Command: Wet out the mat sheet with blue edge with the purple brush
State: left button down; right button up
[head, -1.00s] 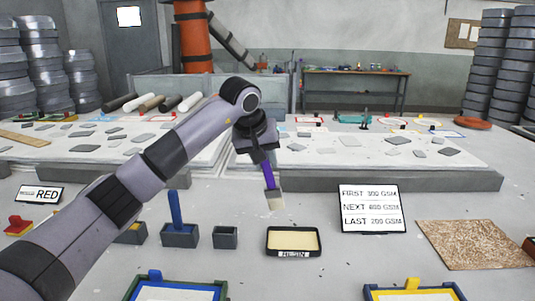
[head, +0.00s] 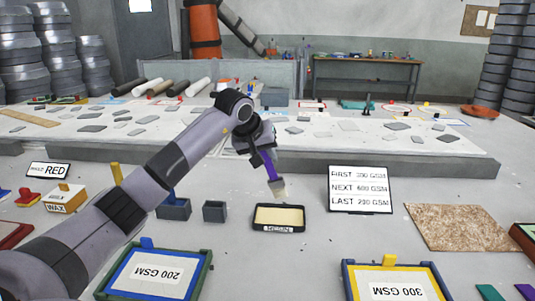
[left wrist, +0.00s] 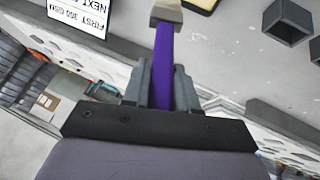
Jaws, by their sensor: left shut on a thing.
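My left gripper (head: 262,152) is shut on the handle of the purple brush (head: 271,170), whose pale bristles point down. The brush hangs just behind and above the shallow black resin tray (head: 255,226), which holds cream liquid; I cannot tell whether the bristles touch it. In the left wrist view the purple handle (left wrist: 163,65) stands between the gripper's fingers (left wrist: 160,90). A white sheet with blue edge (head: 122,281), labelled 200 GSM, lies in a green frame at the bottom left. My right gripper is not in view.
A yellow-edged sheet labelled 300 GSM (head: 352,283) lies at the front right. A sign (head: 360,190) lists FIRST 300, NEXT 600, LAST 200 GSM. Grey holders (head: 215,212) stand left of the tray. A brown chip mat (head: 465,228) lies right.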

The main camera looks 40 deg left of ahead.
pick_arm(q)
notch_tip(320, 180, down, 6)
jog(key=b, duration=0.5)
jog(key=shift+r, duration=0.25)
jog(key=shift+f, duration=0.6)
dwell(1.3)
notch_tip(320, 180, up, 2)
jog(key=shift+r+p, duration=0.2)
jog(key=shift+p, duration=0.65)
notch_tip(320, 180, up, 2)
jog(key=shift+p, duration=0.95)
jog(key=shift+r+p, duration=1.3)
jog(key=shift+r, duration=0.1)
jog(key=shift+f, duration=0.1)
